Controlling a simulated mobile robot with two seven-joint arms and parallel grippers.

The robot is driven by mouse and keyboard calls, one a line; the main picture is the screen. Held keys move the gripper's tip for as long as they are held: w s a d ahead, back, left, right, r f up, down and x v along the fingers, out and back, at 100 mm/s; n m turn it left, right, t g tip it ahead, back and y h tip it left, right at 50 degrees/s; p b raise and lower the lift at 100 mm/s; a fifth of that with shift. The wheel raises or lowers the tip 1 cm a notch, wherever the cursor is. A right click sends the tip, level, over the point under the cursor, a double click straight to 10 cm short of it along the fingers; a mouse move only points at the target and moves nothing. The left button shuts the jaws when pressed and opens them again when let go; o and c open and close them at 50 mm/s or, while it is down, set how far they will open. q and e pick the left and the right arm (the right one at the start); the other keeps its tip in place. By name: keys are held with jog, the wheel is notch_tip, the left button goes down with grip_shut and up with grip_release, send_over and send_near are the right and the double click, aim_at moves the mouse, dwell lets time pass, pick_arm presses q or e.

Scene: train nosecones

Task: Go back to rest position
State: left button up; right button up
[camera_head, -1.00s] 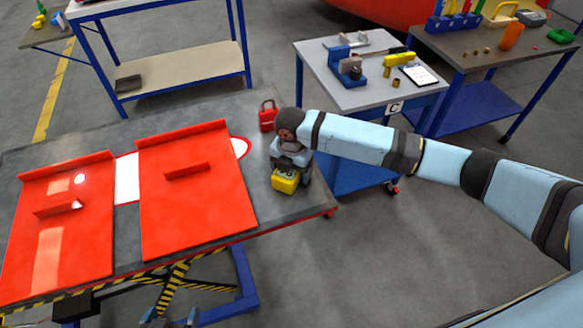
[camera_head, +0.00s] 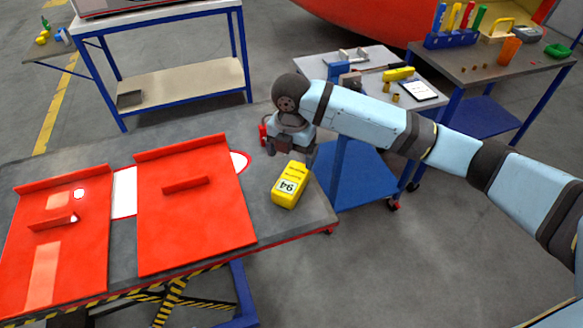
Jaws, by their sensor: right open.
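My right gripper (camera_head: 292,146) hangs over the right end of the grey lift table (camera_head: 272,218), its fingers pointing down. It is open and sits just behind and above a yellow box-shaped device (camera_head: 291,185) marked 94. The device lies on the table top, and the gripper appears apart from it. My right arm reaches in from the right edge of the view. My left gripper is not clearly in view.
Two red panels (camera_head: 208,222) (camera_head: 52,265) with raised handles lie on the lift table. A red padlock-like item (camera_head: 263,134) is partly hidden behind the gripper. A small trolley (camera_head: 345,165) stands behind my arm. A tool table (camera_head: 475,65) is at the back right.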

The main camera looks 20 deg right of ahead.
jog(key=shift+r, duration=0.5)
jog(key=s+a+f+m, duration=0.1)
jog(key=s, duration=0.1)
jog(key=s+a+f+m+y, duration=0.1)
jog(key=s+a+f, duration=0.1)
jog(key=s+a+f+m+y, duration=0.1)
jog(key=s+a+f, duration=0.1)
jog(key=s, duration=0.1)
jog(key=shift+m+t, duration=0.3)
jog(key=s+d+f+m+t+y, duration=0.1)
jog(key=s+d+f+m, duration=0.1)
jog(key=s+m, duration=0.4)
jog(key=s+d+f+m+t+y, duration=0.1)
jog(key=s+f+m, duration=0.1)
jog(key=s+m, duration=0.45)
jog(key=s+d+f+m+t+h, duration=0.1)
jog(key=s+d+m+h, duration=0.3)
jog(key=s+d+m, duration=0.7)
jog(key=w+a+f+n+t+y+p, duration=0.1)
jog(key=w+a+f+t, duration=0.1)
jog(key=f, duration=0.3)
jog(key=w+a+f+n+t+y+p, duration=0.1)
jog(key=w+a+f+t+y, duration=0.1)
jog(key=w+a+f+t, duration=0.1)
notch_tip(320, 180, down, 3)
jog(key=shift+w+a+r+n+t+p, duration=0.1)
jog(key=shift+w+a+n+t+p, duration=0.3)
jog(key=shift+t, duration=0.8)
